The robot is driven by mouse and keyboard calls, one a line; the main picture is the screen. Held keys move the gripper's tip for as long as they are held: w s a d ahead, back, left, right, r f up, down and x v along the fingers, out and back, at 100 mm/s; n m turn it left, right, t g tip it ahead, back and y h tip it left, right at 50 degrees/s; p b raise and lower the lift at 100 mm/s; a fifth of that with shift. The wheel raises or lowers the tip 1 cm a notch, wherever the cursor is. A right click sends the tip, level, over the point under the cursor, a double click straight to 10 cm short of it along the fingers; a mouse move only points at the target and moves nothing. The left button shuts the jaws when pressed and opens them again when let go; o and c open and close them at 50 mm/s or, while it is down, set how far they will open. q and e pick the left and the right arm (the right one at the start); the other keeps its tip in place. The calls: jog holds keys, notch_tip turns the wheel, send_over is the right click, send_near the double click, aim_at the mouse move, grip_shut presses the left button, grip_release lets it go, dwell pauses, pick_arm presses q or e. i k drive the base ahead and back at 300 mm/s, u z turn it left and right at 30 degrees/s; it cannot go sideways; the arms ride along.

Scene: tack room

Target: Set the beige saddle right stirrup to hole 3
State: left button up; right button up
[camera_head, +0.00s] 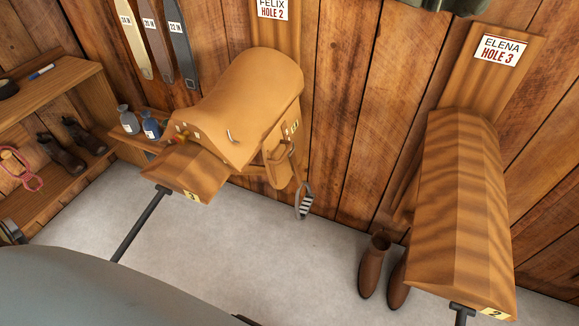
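A beige saddle (250,90) sits on the wooden rack (190,172) marked 3, under the sign FELIX HOLE 2 (272,9). On the saddle's right side hangs a stirrup leather (279,160) with a small yellow tag near its top. Below it hangs a metal stirrup (303,201) with a dark ridged tread, clear of the floor. The leather's holes and buckle setting are too small to read. The saddle's far left side is hidden. Neither of my grippers is in view.
An empty rack (460,200) marked 2 stands at the right under the sign ELENA HOLE 3 (502,48). Brown boots (374,265) stand beside it. Bottles (129,120), shelves (50,90) and hanging straps (157,40) are at the left. The grey floor (270,250) in front is clear.

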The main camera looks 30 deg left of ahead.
aim_at(255, 106)
jog(key=u, duration=1.55)
jog(key=k, duration=0.85)
jog(key=u, duration=0.05)
jog(key=i, duration=0.4)
